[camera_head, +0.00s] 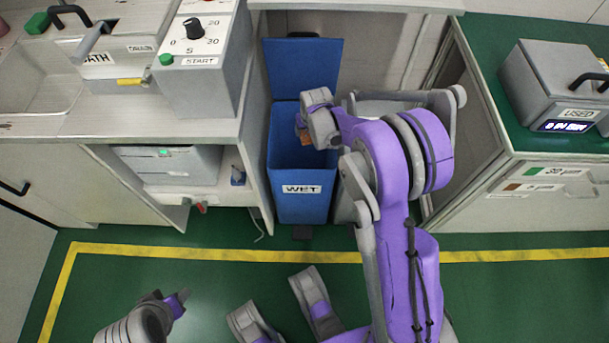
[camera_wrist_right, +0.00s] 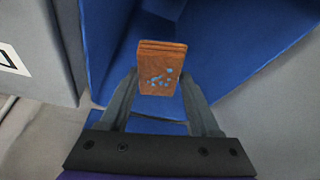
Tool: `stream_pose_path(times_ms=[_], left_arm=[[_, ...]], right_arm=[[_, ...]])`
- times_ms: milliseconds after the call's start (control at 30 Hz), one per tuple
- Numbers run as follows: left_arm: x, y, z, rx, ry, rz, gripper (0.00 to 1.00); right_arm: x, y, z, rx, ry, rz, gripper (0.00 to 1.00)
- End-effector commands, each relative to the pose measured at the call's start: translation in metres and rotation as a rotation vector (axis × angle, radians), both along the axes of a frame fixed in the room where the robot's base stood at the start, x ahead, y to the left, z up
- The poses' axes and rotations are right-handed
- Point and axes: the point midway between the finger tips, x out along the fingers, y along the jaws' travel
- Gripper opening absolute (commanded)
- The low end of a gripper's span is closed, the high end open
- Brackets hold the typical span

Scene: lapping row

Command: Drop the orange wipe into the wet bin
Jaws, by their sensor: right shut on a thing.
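The wet bin (camera_head: 302,209) is a tall blue bin with a "WET" label, standing in a gap between the counters. Its lid (camera_head: 303,66) stands open at the back. My right gripper (camera_head: 303,131) is over the bin's open top. It is shut on the orange wipe (camera_head: 306,140), a small folded brown-orange piece with light blue spots. In the right wrist view the wipe (camera_wrist_right: 161,68) sits between the fingertips (camera_wrist_right: 160,84), with blue bin walls (camera_wrist_right: 225,65) around it. My left gripper (camera_head: 178,301) is low at the left, away from the bin; its jaws are unclear.
A counter with a control box (camera_head: 203,75) marked "START" stands left of the bin. At the right, a green-topped counter (camera_head: 488,72) holds a grey box (camera_head: 552,88) labelled "USED". A yellow line (camera_head: 215,253) crosses the open green floor in front.

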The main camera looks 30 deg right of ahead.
Motion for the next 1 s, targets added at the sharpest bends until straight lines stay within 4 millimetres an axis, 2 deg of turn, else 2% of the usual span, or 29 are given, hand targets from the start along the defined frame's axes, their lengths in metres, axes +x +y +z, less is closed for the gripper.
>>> stream_pose_path(times_ms=[33, 200, 233, 500, 600, 667, 1000], left_arm=[[0.0, 0.0, 0.0, 0.0, 0.0, 0.0, 0.5], [0.0, 0.0, 0.0, 0.0, 0.0, 0.0, 0.5], [0.0, 0.0, 0.0, 0.0, 0.0, 0.0, 0.5], [0.0, 0.0, 0.0, 0.0, 0.0, 0.0, 0.5], [0.0, 0.0, 0.003, 0.0, -0.001, 0.0, 0.5], [-0.001, 0.0, 0.006, 0.0, -0.002, 0.0, 0.5], [-0.003, 0.0, 0.028, 0.0, -0.009, 0.0, 0.5]], right_arm=[[0.0, 0.0, 0.0, 0.0, 0.0, 0.0, 0.65], [0.0, 0.0, 0.0, 0.0, 0.0, 0.0, 0.96], [0.0, 0.0, 0.0, 0.0, 0.0, 0.0, 0.98], [0.0, 0.0, 0.001, 0.0, 0.0, 0.0, 0.98], [-0.002, 0.001, 0.007, 0.0, 0.0, 0.0, 0.98], [-0.005, 0.001, 0.014, 0.0, 0.0, 0.0, 0.98], [-0.028, 0.008, 0.078, 0.0, 0.0, 0.0, 0.98]])
